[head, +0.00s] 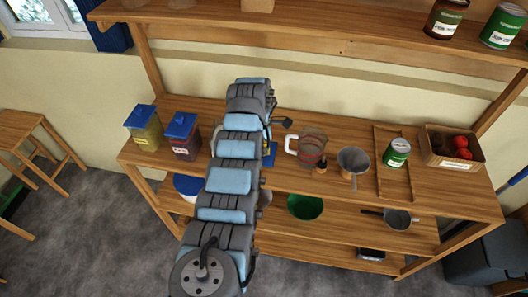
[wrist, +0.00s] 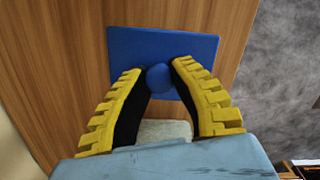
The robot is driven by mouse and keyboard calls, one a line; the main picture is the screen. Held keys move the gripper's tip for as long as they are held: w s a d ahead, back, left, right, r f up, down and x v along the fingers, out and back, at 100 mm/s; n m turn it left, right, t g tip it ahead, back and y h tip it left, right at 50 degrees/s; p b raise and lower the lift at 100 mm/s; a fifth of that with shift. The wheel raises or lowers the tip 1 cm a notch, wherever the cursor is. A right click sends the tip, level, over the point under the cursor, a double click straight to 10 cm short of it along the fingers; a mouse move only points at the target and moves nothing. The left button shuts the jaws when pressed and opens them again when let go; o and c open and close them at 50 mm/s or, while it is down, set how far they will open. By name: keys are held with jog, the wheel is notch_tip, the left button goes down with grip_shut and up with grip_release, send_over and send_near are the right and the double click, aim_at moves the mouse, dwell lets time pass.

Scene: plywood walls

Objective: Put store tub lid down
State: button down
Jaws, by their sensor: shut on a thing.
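The store tub lid (wrist: 124,48) is a flat blue square with a round blue knob (wrist: 159,78). In the wrist view my gripper (wrist: 158,66) has its yellow-padded fingers shut on this knob. The lid lies flat over the wooden worktop; I cannot tell whether it touches the wood. In the head view a small blue part of the lid (head: 269,159) shows beside my arm, which hides most of my gripper. A pale surface (wrist: 165,130) shows between the fingers; I cannot tell what it is.
Two tubs with blue lids, one yellowish (head: 147,137) and one dark (head: 185,146), stand left of my arm. A jug (head: 312,146), a metal funnel-like vessel (head: 353,161), a green can (head: 397,153) and a box (head: 452,160) stand right on the worktop (head: 440,198).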

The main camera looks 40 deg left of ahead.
jog(key=shift+w+a+f+b, duration=0.1)
jog(key=shift+f+b, duration=0.35)
jog(key=shift+f, duration=1.1)
jog(key=shift+f, duration=0.1)
jog(key=c, duration=1)
grip_release()
jog(key=shift+a+r+p, duration=0.1)
jog(key=shift+r+p, duration=0.4)
jog(key=shift+r, duration=0.9)
jog(key=r, duration=0.9)
jog(key=shift+s+a+r, duration=0.2)
jog(key=shift+s, duration=0.2)
jog(key=shift+w, duration=0.1)
